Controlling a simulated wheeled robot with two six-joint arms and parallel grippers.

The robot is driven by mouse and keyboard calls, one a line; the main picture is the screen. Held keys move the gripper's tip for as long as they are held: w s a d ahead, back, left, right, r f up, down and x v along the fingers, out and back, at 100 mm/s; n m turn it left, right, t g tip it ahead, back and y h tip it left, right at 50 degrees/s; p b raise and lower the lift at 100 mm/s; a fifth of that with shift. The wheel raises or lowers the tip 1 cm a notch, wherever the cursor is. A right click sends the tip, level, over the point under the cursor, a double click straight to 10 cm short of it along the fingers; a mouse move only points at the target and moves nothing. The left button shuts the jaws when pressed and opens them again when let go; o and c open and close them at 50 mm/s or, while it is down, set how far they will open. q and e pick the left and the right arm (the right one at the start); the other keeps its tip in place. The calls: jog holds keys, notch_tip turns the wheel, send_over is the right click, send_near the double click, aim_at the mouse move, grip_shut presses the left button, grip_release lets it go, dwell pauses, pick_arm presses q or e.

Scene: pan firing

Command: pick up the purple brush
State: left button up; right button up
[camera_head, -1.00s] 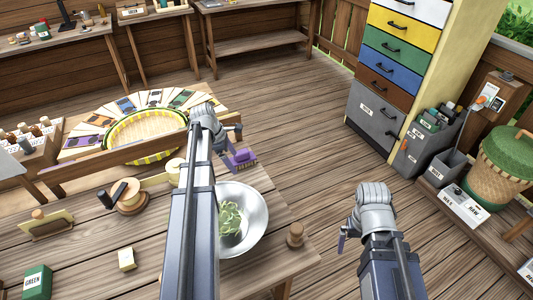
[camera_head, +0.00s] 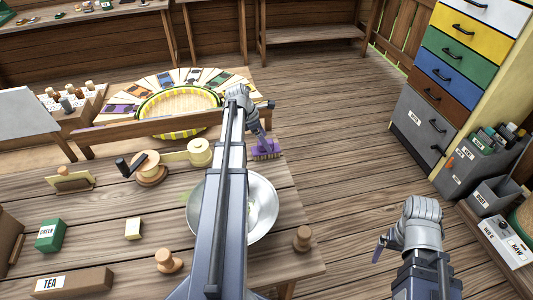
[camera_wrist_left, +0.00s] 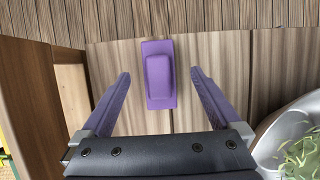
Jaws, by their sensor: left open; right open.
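The purple brush (camera_head: 267,151) lies near the far right edge of the wooden table, beyond the metal bowl. In the left wrist view the brush (camera_wrist_left: 159,76) shows from above, lying between the two purple fingers and apart from both. My left gripper (camera_head: 258,128) is open and over the brush; in the left wrist view its fingers (camera_wrist_left: 160,90) are spread wide on either side. My right gripper (camera_head: 380,250) is open and empty, off to the right of the table, over the floor.
The metal bowl (camera_head: 262,223) with green leaves is partly hidden behind my left arm. A wooden rail (camera_head: 150,124) and a round yellow-rimmed basket (camera_head: 180,103) lie to the left of the brush. A wooden peg (camera_head: 302,238) stands at the table's right edge.

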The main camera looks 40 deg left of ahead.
aim_at(269, 141)
pick_arm(q)
jog(key=shift+a+b+x, duration=0.1)
jog(key=shift+b+x, duration=1.15)
jog(key=shift+x, duration=0.2)
jog(key=shift+a+b+x, duration=0.15)
jog(key=shift+b+x, duration=1.1)
jog(key=shift+x, duration=0.2)
jog(key=shift+s, duration=0.1)
grip_shut()
jog(key=shift+r, duration=0.1)
notch_tip(269, 141, up, 10)
jog(key=p, duration=1)
